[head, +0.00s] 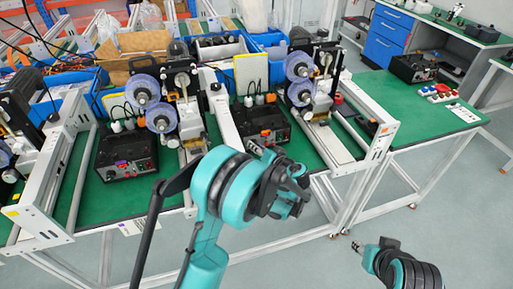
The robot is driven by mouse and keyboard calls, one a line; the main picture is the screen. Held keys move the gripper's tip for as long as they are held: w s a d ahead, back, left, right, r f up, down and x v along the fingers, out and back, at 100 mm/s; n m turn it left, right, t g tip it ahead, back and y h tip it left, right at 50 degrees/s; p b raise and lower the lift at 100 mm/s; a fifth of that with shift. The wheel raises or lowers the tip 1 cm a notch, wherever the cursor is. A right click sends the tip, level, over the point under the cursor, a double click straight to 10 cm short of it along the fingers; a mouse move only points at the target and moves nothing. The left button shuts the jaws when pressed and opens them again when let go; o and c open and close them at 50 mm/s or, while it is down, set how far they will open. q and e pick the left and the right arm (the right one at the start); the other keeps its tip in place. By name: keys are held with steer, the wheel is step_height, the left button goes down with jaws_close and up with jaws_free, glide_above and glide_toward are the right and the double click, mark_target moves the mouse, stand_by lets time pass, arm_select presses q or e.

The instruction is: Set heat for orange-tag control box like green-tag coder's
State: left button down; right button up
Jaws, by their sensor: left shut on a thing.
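A black control box (262,121) with an orange mark (266,132) stands on the right part of the green bench. A similar black box (126,156) with a small red mark stands on the left part. A green tag cannot be made out on either coder. My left gripper (268,152) is at the front of the right box, shut on a small part there, seemingly a knob. The wrist and fingers hide much of that front. My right gripper (372,244) is low at the lower right, empty, fingers apart, clear of the bench.
Coder machines with blue-grey reels (160,117) stand beside both boxes, with white metal rails (378,146) around them. Blue bins (72,92) line the back. A second green bench (412,110) at right holds small coloured parts. The floor in front is clear.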

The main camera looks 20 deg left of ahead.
arm_select(q)
steer(key=c, duration=1.6)
jaws_free()
steer(key=shift+o, duration=0.2)
steer(key=v, duration=1.1)
steer(key=shift+s+d+r, duration=0.1)
steer(key=shift+s+d, duration=0.1)
steer(key=shift+d, duration=0.05)
steer(key=shift+s+d+r, duration=0.1)
steer(key=shift+s, duration=0.1)
